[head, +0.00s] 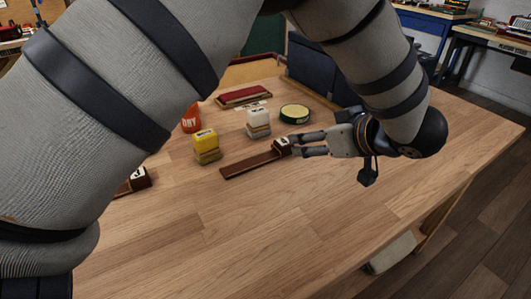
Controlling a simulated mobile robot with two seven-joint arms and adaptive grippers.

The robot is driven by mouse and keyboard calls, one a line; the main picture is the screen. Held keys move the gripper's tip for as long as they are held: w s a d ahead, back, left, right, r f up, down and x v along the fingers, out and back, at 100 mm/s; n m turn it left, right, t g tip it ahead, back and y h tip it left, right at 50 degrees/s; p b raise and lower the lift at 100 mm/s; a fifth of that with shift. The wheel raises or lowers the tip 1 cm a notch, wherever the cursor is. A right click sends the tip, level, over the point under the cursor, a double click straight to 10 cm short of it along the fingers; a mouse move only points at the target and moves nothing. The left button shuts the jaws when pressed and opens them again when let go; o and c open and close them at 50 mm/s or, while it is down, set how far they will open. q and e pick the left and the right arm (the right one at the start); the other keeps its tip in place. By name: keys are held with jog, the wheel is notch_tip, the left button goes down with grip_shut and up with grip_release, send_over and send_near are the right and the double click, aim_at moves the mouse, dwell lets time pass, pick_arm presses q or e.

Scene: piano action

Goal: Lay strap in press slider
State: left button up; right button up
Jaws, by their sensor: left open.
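A long flat dark brown wooden rail (247,166) lies on the workbench, with a small block (282,146) bearing a pale marked top at its right end. It may be the press and its slider; I cannot tell for sure. My left gripper (295,145) reaches in from the right side of the picture, pointing left. Its two fingers are apart, with the tips close beside the block; contact cannot be made out. I cannot pick out the strap. A similar marked brown block (138,180) shows at the left, partly hidden by my arm. My right gripper is out of view.
Behind the rail stand a yellow-topped block (206,146), a white-topped block (258,123), a green-rimmed round tin (295,113), an orange-red container (191,120) and a dark red flat piece (243,96). The workbench (300,220) is clear in front and at right.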

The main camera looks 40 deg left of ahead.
aim_at(284, 141)
pick_arm(q)
jog(key=x, duration=1.2)
jog(key=shift+w, duration=0.1)
jog(key=shift+d, duration=0.1)
grip_shut()
